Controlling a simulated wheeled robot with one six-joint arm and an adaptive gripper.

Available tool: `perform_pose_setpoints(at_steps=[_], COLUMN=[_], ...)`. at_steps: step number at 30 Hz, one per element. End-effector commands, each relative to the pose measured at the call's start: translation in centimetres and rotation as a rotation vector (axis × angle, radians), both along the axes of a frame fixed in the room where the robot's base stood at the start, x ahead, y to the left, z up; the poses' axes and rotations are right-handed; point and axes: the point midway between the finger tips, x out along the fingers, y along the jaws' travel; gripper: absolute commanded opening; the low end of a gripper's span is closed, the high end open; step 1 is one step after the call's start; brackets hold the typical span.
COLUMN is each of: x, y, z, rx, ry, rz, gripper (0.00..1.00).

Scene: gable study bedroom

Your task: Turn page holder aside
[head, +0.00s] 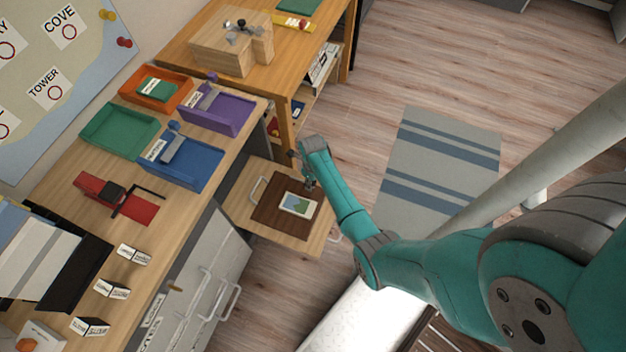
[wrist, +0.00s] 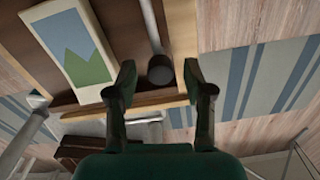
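A card (head: 298,205) with a white border, blue sky and green hills lies on a dark brown board (head: 268,212) on a pulled-out wooden shelf. The card also shows in the wrist view (wrist: 76,48). Beside it in the wrist view is a slim grey rod (wrist: 152,28) with a dark round knob (wrist: 160,72), seemingly the page holder. My gripper (head: 309,184) is above the board near the card. In the wrist view my gripper (wrist: 158,76) is open, and the knob appears between its fingertips. I cannot tell whether they touch it. The holder is largely hidden in the head view.
The desk at left holds a blue tray (head: 205,170), a purple tray (head: 232,120), a green tray (head: 100,138) and a red item (head: 138,210). Drawers (head: 190,300) with handles are beside the shelf. A striped rug (head: 440,150) lies on open floor at right.

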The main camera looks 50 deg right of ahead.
Motion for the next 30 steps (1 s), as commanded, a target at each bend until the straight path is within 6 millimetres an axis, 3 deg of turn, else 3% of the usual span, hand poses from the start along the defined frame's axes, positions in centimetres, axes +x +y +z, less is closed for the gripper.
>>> perform_pose_setpoints(at_steps=[7, 11, 24, 30], x=[0.1, 0.1, 0.1, 0.0], y=[0.0, 0.0, 0.2, 0.2], z=[0.3, 1.5, 9.6, 11.6], rx=[-0.001, -0.001, -0.001, -0.001], ry=[-0.001, -0.003, -0.003, -0.001], rz=[0.001, 0.001, 0.001, 0.000], gripper=[0.52, 0.52, 0.52, 0.52])
